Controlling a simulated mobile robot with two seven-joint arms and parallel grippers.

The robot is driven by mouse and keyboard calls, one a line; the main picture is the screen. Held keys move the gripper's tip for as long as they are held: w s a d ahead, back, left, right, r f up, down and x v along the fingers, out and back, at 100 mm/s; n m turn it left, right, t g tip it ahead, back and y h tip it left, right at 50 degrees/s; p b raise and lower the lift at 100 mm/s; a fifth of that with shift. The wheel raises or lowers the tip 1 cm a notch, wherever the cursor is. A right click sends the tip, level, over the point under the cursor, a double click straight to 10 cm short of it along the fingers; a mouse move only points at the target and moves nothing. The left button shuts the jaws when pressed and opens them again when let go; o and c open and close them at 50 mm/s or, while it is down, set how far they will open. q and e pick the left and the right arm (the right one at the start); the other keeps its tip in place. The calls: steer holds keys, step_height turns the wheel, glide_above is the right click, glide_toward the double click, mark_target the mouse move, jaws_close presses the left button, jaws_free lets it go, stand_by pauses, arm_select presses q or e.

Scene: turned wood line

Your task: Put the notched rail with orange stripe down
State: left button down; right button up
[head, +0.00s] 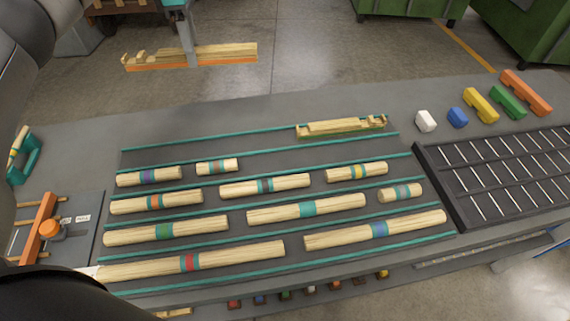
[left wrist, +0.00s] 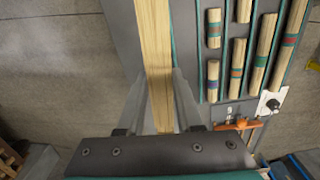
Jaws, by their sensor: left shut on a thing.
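The notched rail with orange stripe (head: 230,54) is pale wood with notches at its left end and an orange band along its lower edge. My left gripper (head: 192,62) is shut on it near its middle and holds it level, apart from the bench top in the head view, with floor behind it. In the left wrist view the rail (left wrist: 154,40) runs lengthwise between the fingers of my left gripper (left wrist: 158,85); its stripe is not visible there. A second notched rail (head: 343,127), with a green stripe, lies at the back of the bench rack. My right gripper is not in view.
The grey bench (head: 270,101) has green divider strips with several banded turned rods between them. A black slotted tray (head: 432,180) stands at the right, with several coloured blocks behind it. An orange clamp-like fixture (head: 42,230) is at the left. The back-left bench strip is clear.

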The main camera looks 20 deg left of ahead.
arm_select(q)
steer(key=shift+w+a+n, duration=0.1)
steer(key=shift+a+n, duration=0.5)
steer(key=b, duration=0.3)
glide_above(211, 129)
step_height(211, 129, down, 16)
steer(key=shift+r, duration=0.2)
step_height(211, 129, down, 4)
steer(key=shift+f+b, duration=0.1)
steer(key=shift+b, duration=0.25)
steer(key=shift+f, duration=0.25)
steer(key=c, duration=0.8)
jaws_free()
steer(key=shift+c, duration=0.2)
